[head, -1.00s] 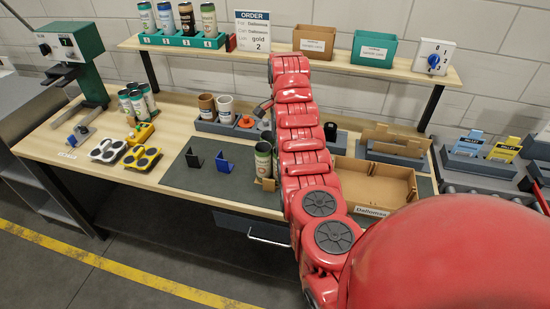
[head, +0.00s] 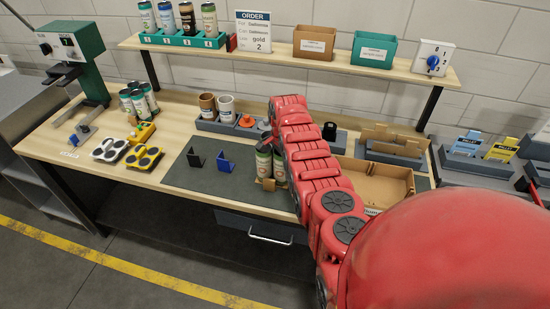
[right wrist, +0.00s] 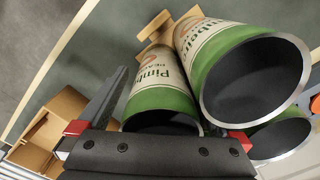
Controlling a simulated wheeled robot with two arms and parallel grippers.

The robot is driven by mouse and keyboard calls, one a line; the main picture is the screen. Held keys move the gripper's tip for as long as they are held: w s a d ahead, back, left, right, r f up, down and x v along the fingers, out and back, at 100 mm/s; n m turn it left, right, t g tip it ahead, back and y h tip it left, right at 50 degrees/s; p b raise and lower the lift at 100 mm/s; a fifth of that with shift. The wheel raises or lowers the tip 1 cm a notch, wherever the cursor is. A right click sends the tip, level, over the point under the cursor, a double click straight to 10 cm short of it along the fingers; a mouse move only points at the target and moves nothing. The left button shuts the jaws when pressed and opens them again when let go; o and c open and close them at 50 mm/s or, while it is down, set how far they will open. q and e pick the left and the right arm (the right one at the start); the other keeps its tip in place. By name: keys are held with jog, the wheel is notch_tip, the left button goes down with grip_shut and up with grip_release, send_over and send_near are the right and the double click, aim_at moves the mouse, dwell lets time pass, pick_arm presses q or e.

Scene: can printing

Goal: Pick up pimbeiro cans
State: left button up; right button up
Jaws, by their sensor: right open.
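Pimbeiro cans (head: 263,163) stand on the dark mat beside a small cardboard piece, partly behind my right arm. In the right wrist view, one white and green Pimbeiro can (right wrist: 160,88) lies between my fingers, and a larger-looking one (right wrist: 225,62) leans across the view beside it. A third green-rimmed can (right wrist: 280,138) shows at lower right, its label hidden. The cans are open-topped. My right gripper (head: 267,138) is open just above the cans; whether a finger touches them I cannot tell. My left gripper is not in view.
Black and blue brackets (head: 225,163) stand on the mat (head: 195,180) left of the cans. A cardboard tray (head: 378,183) lies to the right. Cups sit in a grey holder (head: 222,128) behind. More cans (head: 138,103) stand at left. A shelf (head: 270,55) overhangs the bench's back.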

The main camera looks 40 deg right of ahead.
jog(key=c, duration=1.4)
jog(key=shift+d, duration=0.1)
